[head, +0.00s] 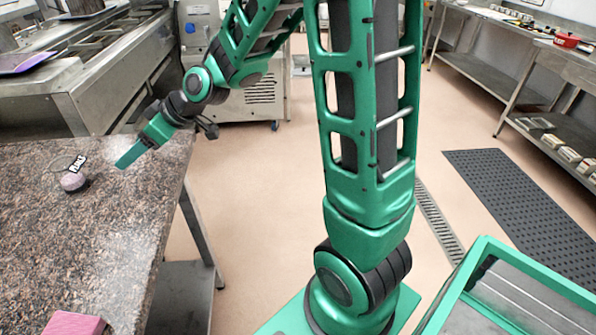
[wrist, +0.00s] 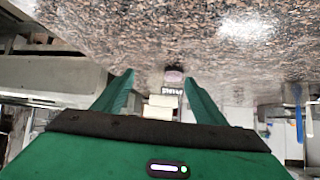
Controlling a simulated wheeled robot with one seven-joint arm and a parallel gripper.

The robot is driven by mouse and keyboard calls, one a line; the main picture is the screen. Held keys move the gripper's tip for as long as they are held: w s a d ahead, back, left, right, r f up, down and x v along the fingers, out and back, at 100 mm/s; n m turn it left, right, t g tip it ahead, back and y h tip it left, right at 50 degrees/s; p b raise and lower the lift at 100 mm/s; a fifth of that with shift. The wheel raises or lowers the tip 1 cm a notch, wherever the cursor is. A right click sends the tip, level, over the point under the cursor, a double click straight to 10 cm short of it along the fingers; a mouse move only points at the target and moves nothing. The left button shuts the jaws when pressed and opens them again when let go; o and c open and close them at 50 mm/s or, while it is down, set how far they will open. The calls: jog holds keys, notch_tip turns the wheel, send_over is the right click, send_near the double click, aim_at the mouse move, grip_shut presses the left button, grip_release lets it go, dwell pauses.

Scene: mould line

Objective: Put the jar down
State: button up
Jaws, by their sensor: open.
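The jar (head: 73,181) stands on the brown granite counter (head: 100,240) at the left of the head view. It looks clear, with pink at its base and a dark label with white letters above. My gripper (head: 128,160) is over the counter's far right edge, to the right of the jar and apart from it. In the wrist view, which is upside down, the jar (wrist: 174,76) shows small beyond and between the two green fingers of my gripper (wrist: 160,85). The fingers are spread and empty.
A pink block (head: 73,323) lies at the counter's near edge. A steel unit (head: 95,85) stands behind the counter, and a grey machine (head: 250,95) stands beyond my arm. The floor (head: 250,200) right of the counter is clear. Steel shelving (head: 550,140) lines the right.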

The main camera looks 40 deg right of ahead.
jog(key=s+d+f+m+g+h, duration=0.2)
jog(key=s+d+m+g+h, duration=0.35)
jog(key=s+d, duration=1.3)
jog(key=s+d+m+g, duration=0.1)
jog(key=s+d+m, duration=0.3)
jog(key=s, duration=0.5)
jog(key=s+d+m+g+h, duration=0.1)
jog(key=s+d+m, duration=0.3)
jog(key=s, duration=0.5)
jog(key=shift+m, duration=0.65)
jog(key=shift+g+h, duration=0.25)
jog(key=shift+w+f, duration=0.2)
jog(key=shift+w, duration=0.35)
